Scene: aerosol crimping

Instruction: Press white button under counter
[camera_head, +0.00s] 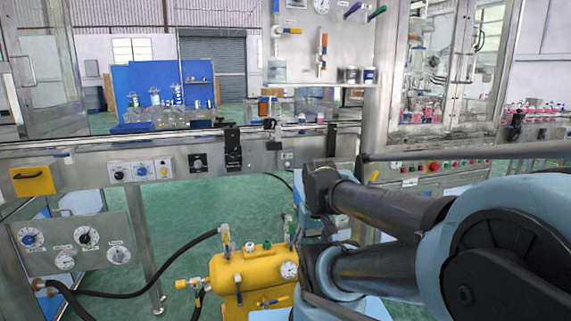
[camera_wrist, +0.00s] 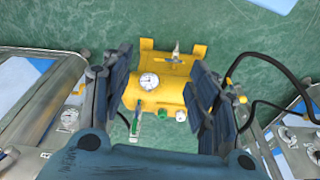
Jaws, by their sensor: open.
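The steel counter (camera_head: 75,174) runs across the head view, with a row of controls on its front face. A small grey plate (camera_head: 287,159) sits further right on the same face. I cannot make out a clearly white button. My gripper (camera_wrist: 148,78) is open and empty in the wrist view, its dark fingers apart on either side of the yellow tank below. In the head view my arm fills the lower right, and the gripper is not clearly seen.
The yellow tank (camera_head: 232,271) with gauge and valves stands under the counter; it also shows in the wrist view (camera_wrist: 160,92). A black hose (camera_head: 150,281) runs left to a gauge panel (camera_head: 70,255). Green floor is open behind.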

